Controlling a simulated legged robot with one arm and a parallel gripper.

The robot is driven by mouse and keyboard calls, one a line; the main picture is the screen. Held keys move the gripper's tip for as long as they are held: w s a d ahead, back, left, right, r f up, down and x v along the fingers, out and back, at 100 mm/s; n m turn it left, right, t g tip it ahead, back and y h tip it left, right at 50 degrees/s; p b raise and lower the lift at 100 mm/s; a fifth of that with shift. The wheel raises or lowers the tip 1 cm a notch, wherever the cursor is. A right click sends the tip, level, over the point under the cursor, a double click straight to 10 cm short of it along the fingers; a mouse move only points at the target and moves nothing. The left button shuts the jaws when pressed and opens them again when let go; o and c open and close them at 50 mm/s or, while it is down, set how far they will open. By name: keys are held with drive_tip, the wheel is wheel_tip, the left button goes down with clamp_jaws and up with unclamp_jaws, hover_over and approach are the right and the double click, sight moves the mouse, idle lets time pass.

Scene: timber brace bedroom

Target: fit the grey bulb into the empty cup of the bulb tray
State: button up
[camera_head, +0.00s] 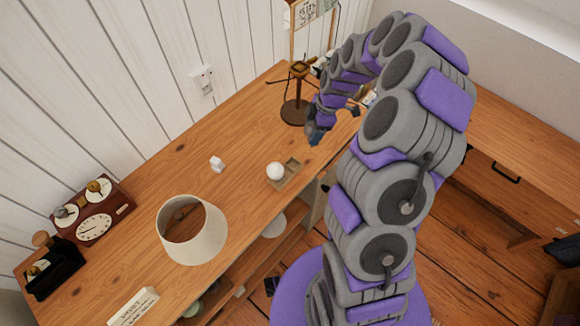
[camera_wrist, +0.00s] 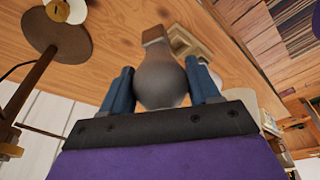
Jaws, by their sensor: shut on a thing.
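The grey bulb (camera_wrist: 160,84) shows in the wrist view, a rounded grey glass with a brown base that points away from me. My gripper (camera_wrist: 163,90) is shut on it, with a blue finger on each side of the glass. In the head view my gripper (camera_head: 318,132) is above the desk, to the right of and beyond the bulb tray; I cannot make out the bulb there. The small wooden bulb tray (camera_head: 286,182) holds a white bulb (camera_head: 275,171) at its left, and its right cup looks empty. The tray (camera_wrist: 186,42) is partly hidden behind the held bulb in the wrist view.
A round-based lamp stand (camera_head: 294,112) is left of my gripper. A dial panel (camera_head: 112,206) and black box (camera_head: 62,262) are at far left. The desk between is clear.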

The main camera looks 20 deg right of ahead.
drive_tip(key=s+d+f+n+g, duration=0.2)
drive_tip(key=s+d+f+n, duration=0.15)
drive_tip(key=d, duration=0.45)
drive_tip(key=n+y+b, duration=0.1)
drive_tip(key=n+b, duration=0.1)
drive_tip(key=b, duration=0.1)
hover_over(293, 166)
drive_tip(key=f, duration=0.2)
wheel_tip(293, 166, down, 2)
drive_tip(key=shift+d+f+b, duration=0.1)
drive_tip(key=shift+f+b, duration=0.15)
drive_tip(key=shift+b, duration=0.05)
drive_tip(key=shift+f, duration=0.3)
drive_tip(key=shift+r, duration=0.15)
